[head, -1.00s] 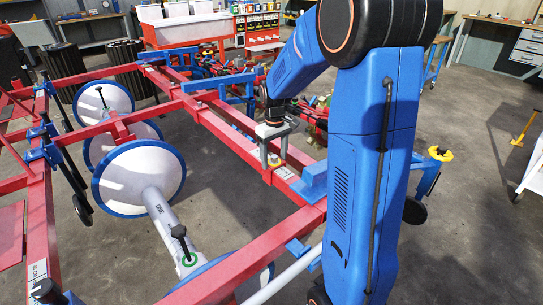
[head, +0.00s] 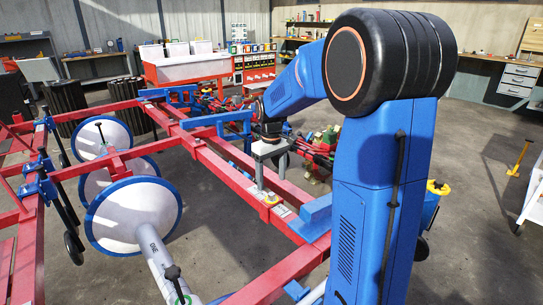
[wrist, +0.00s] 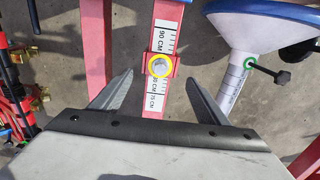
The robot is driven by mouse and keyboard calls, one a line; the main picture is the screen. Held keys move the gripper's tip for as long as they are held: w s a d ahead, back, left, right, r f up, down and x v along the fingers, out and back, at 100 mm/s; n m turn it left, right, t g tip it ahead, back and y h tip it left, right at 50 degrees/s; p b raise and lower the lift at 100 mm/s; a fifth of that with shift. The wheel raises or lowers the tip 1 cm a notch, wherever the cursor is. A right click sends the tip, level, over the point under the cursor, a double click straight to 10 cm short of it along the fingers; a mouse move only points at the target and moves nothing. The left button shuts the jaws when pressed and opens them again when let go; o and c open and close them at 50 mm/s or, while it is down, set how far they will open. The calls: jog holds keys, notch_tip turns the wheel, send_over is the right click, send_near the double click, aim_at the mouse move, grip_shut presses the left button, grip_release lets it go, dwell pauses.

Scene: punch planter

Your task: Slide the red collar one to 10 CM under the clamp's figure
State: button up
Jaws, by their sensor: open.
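A red collar (wrist: 160,65) with a yellow ring around a grey knob sits on a red bar (wrist: 153,105) in the wrist view. The bar's white scale label reads 90 CM beyond the collar and 80 CM and 75 CM on the near side. In the head view the yellow ring (head: 271,199) shows just below my gripper (head: 268,180). My gripper (wrist: 155,98) is open, its fingers on either side of the bar, apart from the collar and with nothing between them. A white disc unit (head: 133,215) has a tube marked ONE (head: 152,240).
A blue block (head: 316,212) sits on the frame close right of the collar. A blue bracket (head: 225,122) stands farther back on the frame. In the wrist view, a black handle (wrist: 272,72) with a green ring is at right, and red parts with brass fittings (wrist: 38,95) at left.

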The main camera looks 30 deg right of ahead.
notch_tip(320, 180, up, 10)
jog(key=shift+f, duration=0.15)
dwell(1.6)
jog(key=s+a+r+m+t, duration=0.1)
jog(key=s+a, duration=0.3)
jog(key=s, duration=0.4)
jog(key=s+a+t, duration=0.1)
jog(key=s+a, duration=0.2)
jog(key=s, duration=0.5)
jog(key=s+a+f+t, duration=0.1)
jog(key=s+a+f, duration=0.1)
jog(key=s, duration=0.5)
jog(key=s+a+f+m+t, duration=0.1)
jog(key=s+f, duration=0.3)
jog(key=s, duration=0.4)
jog(key=shift+a+f+t, duration=0.2)
jog(key=shift+a+t, duration=0.15)
jog(key=shift+t, duration=0.05)
